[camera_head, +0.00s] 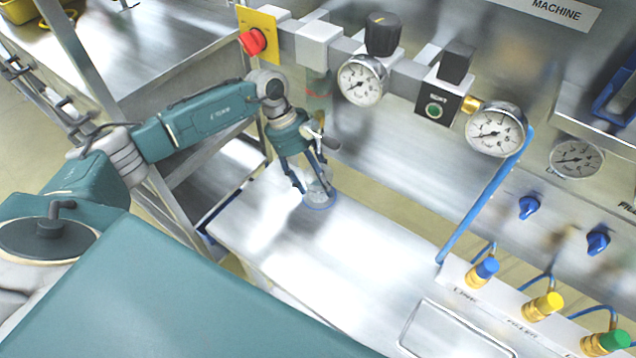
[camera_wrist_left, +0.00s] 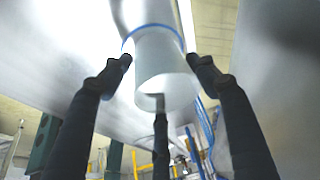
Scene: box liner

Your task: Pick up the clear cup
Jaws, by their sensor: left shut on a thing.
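The clear cup (camera_head: 318,188) is at the far left part of the metal bench top, inside or over a blue ring (camera_head: 320,207) on the surface. My left gripper (camera_head: 312,186) comes down from above with its fingers around the cup. In the left wrist view the cup (camera_wrist_left: 165,75) lies between the dark fingers (camera_wrist_left: 160,85), with the blue ring (camera_wrist_left: 150,27) around its far end. The gripper is shut on the cup. Whether the cup is lifted off the surface cannot be told. My right gripper is not in view.
The metal bench (camera_head: 350,245) is clear around the cup. Behind stand a red emergency button (camera_head: 253,41), pressure gauges (camera_head: 362,80) and a green button box (camera_head: 435,108). A blue hose (camera_head: 485,197) and coloured fittings (camera_head: 541,307) are at the right.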

